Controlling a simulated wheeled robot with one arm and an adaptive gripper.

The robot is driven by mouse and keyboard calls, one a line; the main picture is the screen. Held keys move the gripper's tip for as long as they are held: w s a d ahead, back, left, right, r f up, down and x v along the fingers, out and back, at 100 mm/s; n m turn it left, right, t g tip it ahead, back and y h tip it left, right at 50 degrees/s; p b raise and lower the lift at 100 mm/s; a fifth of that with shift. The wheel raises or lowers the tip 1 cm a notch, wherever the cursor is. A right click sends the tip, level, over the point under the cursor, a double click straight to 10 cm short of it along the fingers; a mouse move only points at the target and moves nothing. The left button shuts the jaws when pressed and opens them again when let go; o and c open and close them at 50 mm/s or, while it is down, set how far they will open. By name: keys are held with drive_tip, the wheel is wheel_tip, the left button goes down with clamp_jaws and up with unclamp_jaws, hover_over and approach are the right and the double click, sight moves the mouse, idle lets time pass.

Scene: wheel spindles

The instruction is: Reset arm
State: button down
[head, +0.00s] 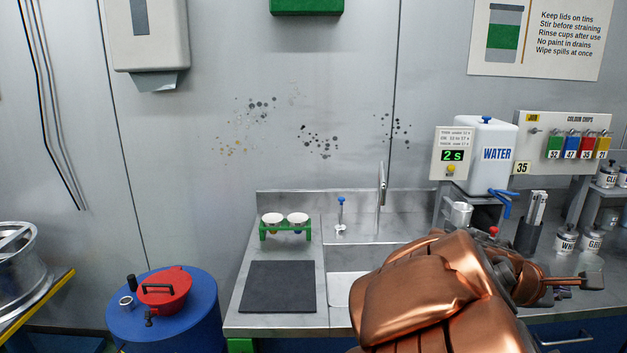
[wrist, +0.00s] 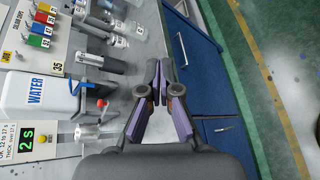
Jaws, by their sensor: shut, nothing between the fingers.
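My copper-coloured arm (head: 425,295) reaches in from the bottom of the head view and covers part of the sink and counter. My gripper (head: 592,282) points to the right over the counter's front edge. In the wrist view my gripper (wrist: 158,66) has its fingertips together with nothing between them. Below it are the counter's edge and the blue cabinet front (wrist: 195,65).
A water tank (head: 492,155) with a blue tap stands at the back right, beside a timer reading 2 s (head: 453,155). Tins (head: 565,238) and a dark holder (head: 528,236) stand nearby. A dark mat (head: 278,287) and blue drum (head: 190,325) are left.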

drive_tip(key=s+a+f+m+g+y, duration=0.1)
drive_tip(key=s+a+f+m+y, duration=0.2)
drive_tip(key=s+a, duration=0.4)
drive_tip(key=s+a+f+m+g+y+p, duration=0.1)
drive_tip(key=s+a+f+m+y, duration=0.3)
drive_tip(key=s+a, duration=0.4)
drive_tip(key=s+a+f+m+g+y+p, duration=0.1)
drive_tip(key=s+a+f+m+g+y, duration=0.2)
drive_tip(key=s+a, duration=0.4)
drive_tip(key=a+f+y, duration=0.1)
drive_tip(key=a+y, duration=0.1)
drive_tip(key=a, duration=0.3)
drive_tip(key=shift+s+f+m+y, duration=0.2)
drive_tip(key=shift+s+m+y, duration=0.15)
drive_tip(key=shift+m+y, duration=0.05)
